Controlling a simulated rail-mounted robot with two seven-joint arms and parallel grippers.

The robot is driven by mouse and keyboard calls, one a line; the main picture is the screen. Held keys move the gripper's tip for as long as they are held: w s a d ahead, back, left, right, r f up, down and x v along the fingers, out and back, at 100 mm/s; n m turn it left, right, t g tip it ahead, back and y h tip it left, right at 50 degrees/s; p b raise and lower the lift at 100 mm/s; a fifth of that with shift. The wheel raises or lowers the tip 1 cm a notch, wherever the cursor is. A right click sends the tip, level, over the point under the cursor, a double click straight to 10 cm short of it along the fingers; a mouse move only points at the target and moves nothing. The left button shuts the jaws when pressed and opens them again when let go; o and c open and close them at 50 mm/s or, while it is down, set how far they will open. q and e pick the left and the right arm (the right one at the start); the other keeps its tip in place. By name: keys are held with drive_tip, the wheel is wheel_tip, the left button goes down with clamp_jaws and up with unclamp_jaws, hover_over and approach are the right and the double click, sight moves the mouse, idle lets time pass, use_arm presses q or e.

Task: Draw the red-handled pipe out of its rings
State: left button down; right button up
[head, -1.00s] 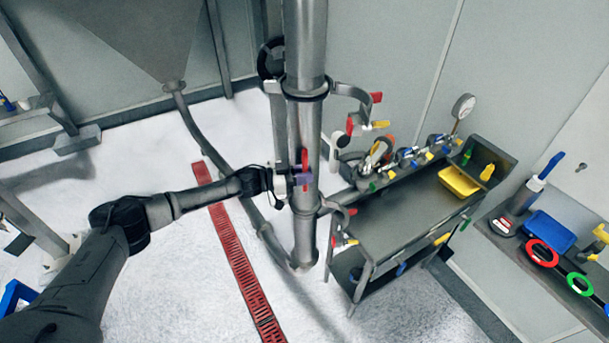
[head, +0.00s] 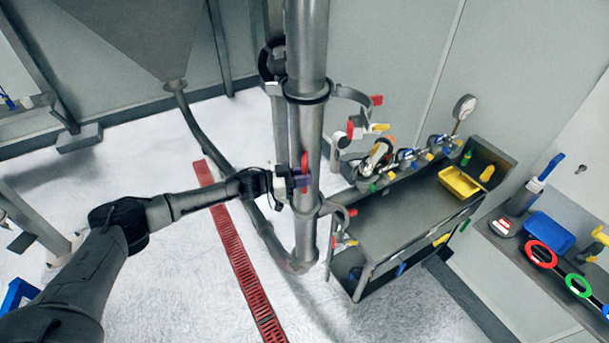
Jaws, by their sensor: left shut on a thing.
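The steel pipe (head: 309,137) stands upright in the middle of the head view, with a red handle (head: 305,163) on its side. My left gripper (head: 298,180) is shut on the red handle, and its jaws hide part of it. The upper ring (head: 350,93) is swung open to the right of the pipe, with red and yellow tabs. The lower ring (head: 335,208) also stands open to the right, near the pipe's lower part. The pipe's lower end meets a curved hose elbow (head: 297,263). My right gripper does not show.
A steel cart (head: 405,215) with valves, a gauge (head: 464,106) and a yellow tray (head: 461,182) stands close right of the pipe. A bench with a blue tray (head: 549,232) is at far right.

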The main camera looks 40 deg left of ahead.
use_arm(q)
drive_tip(key=shift+s+d+r+m+h, duration=0.15)
drive_tip(key=shift+d+r+m+h, duration=0.2)
drive_tip(key=shift+d+r, duration=0.4)
drive_tip(key=shift+s+d+f+p, duration=0.1)
drive_tip(key=shift+s+f+p, duration=0.15)
drive_tip(key=shift+s+p, duration=0.25)
drive_tip(key=shift+s+f, duration=0.15)
drive_tip(key=shift+f, duration=0.05)
idle(0.3)
drive_tip(key=shift+s+d+f+p, duration=0.1)
drive_tip(key=shift+s+d+p, duration=0.3)
drive_tip(key=shift+p, duration=0.1)
idle(0.3)
drive_tip(key=shift+s+d+f+p, duration=0.1)
drive_tip(key=shift+s+d+p, duration=0.35)
drive_tip(key=shift+s+p, duration=0.1)
idle(0.5)
idle(0.4)
